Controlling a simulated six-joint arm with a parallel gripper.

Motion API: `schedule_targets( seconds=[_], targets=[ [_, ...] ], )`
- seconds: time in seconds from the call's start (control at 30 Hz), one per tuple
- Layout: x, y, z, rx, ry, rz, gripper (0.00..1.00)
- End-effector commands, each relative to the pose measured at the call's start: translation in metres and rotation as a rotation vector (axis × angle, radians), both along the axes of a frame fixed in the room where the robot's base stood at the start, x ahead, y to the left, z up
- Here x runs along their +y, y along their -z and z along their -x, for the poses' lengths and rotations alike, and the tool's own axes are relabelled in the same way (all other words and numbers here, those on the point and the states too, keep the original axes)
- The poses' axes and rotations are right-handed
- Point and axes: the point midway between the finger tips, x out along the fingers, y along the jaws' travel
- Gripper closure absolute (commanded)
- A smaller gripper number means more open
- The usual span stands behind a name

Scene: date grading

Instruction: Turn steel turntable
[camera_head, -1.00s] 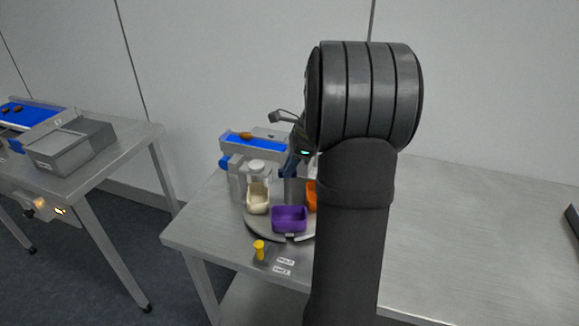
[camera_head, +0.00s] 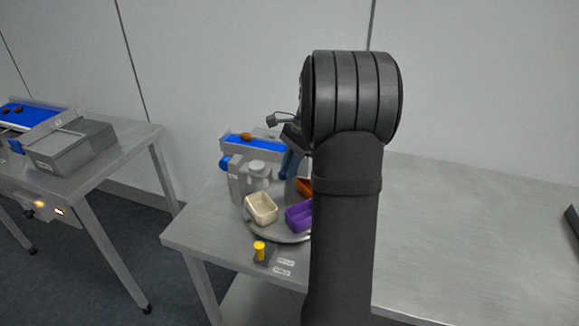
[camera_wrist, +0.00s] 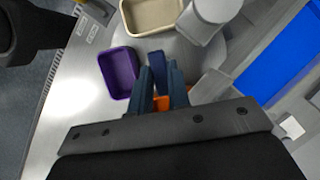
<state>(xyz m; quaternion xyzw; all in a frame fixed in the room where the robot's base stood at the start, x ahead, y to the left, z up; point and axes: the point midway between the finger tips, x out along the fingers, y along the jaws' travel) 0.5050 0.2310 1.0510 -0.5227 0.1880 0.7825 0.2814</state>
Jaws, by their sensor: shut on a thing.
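The round steel turntable (camera_head: 284,238) lies on the near steel table, its right part hidden behind my arm. It carries a cream bin (camera_head: 261,208) at front left, a purple bin (camera_head: 299,216) to the right of it and an orange bin (camera_head: 304,186) behind, mostly hidden. In the wrist view the cream bin (camera_wrist: 152,14), purple bin (camera_wrist: 119,73) and a bit of orange show around my gripper (camera_wrist: 161,82). Its fingers are shut on a dark blue upright piece (camera_wrist: 157,70) near the turntable's middle. How that piece joins the turntable is hidden.
A yellow knob (camera_head: 259,246) stands at the table's front edge beside small white labels. A white-capped grey container (camera_head: 257,172) and a blue belt (camera_head: 262,143) are behind the bins. Another table (camera_head: 130,143) stands at left.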

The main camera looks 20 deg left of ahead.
Motion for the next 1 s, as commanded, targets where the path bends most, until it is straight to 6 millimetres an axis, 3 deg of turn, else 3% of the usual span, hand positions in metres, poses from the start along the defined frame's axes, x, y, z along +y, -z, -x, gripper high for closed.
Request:
schedule_targets(
  seconds=[1.0],
  targets=[
    [0.0027, -0.0001, -0.0021, -0.002, -0.503, 0.001, 1.0]
  ],
)
